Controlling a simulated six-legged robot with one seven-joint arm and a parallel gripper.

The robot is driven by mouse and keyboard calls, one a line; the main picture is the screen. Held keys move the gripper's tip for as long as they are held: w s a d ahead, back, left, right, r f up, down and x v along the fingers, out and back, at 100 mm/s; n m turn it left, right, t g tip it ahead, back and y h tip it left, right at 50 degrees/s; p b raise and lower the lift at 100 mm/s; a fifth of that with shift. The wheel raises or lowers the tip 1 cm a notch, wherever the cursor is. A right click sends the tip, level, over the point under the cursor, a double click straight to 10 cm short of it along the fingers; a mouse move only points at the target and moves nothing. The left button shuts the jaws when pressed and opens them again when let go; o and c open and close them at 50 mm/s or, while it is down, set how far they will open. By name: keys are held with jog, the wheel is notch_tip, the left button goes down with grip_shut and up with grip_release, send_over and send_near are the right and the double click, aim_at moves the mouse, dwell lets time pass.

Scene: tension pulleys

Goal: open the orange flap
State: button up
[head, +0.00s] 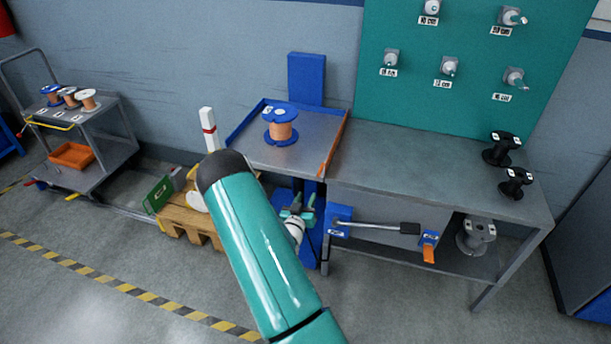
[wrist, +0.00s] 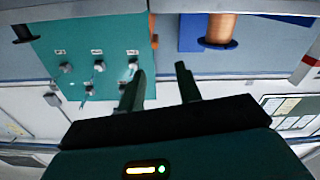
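The orange flap (head: 333,147) is a thin upright strip along the right edge of the metal platform, beside the workbench. A narrow orange strip (wrist: 153,28), apparently the same flap, shows in the wrist view. My gripper (head: 304,201) is below the platform's front edge, lower than the flap and apart from it. In the wrist view my gripper (wrist: 160,83) has two dark fingers spread with nothing between them. A copper spool with blue ends (head: 281,128) stands on the platform and also shows in the wrist view (wrist: 219,29).
The grey workbench (head: 400,160) adjoins the platform on the right, with black spools (head: 502,149) on it. A lever (head: 375,226) and a blue box with an orange tab (head: 429,250) are below its front edge. A wooden pallet (head: 190,221) lies left of my arm.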

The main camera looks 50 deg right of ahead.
aim_at(319, 172)
jog(key=x, duration=0.9)
jog(key=s+x, duration=0.1)
jog(key=x, duration=0.4)
jog(key=shift+d, duration=0.3)
grip_shut()
